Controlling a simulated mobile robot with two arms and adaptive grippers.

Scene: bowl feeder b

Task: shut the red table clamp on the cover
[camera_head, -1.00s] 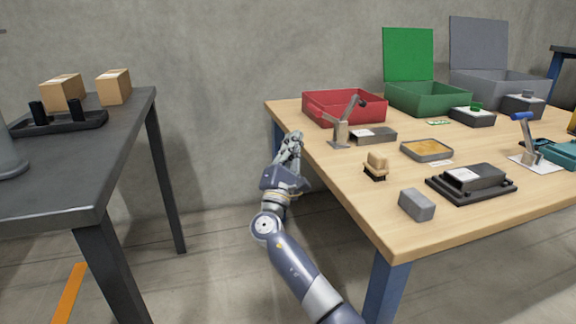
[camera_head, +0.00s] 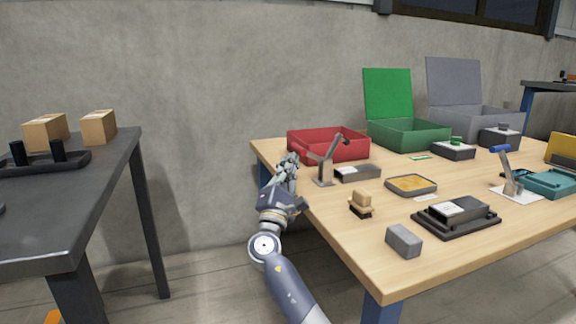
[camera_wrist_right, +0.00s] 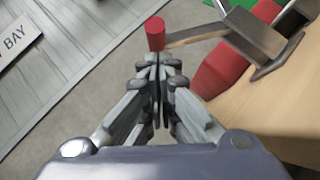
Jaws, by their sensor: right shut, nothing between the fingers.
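The table clamp (camera_head: 325,176) stands at the left edge of the wooden table, a grey metal bracket with a dark-tipped arm raised up to the right. Its red cylindrical grip (camera_wrist_right: 155,33) shows in the right wrist view, on a lever leading right to the bracket (camera_wrist_right: 258,38). A grey block with a white label (camera_head: 358,173), perhaps the cover, lies just right of the clamp. My right gripper (camera_head: 291,158) is shut and empty beside the clamp's left side. In the right wrist view its fingertips (camera_wrist_right: 158,62) are just below the red grip; contact is unclear. My left gripper is out of view.
A red open box (camera_head: 330,147) sits right behind the clamp. A small brush-like item (camera_head: 361,204), a shallow tray (camera_head: 411,185) and a grey block (camera_head: 404,240) lie on the table (camera_head: 345,235). A dark table (camera_head: 75,215) stands left across a gap.

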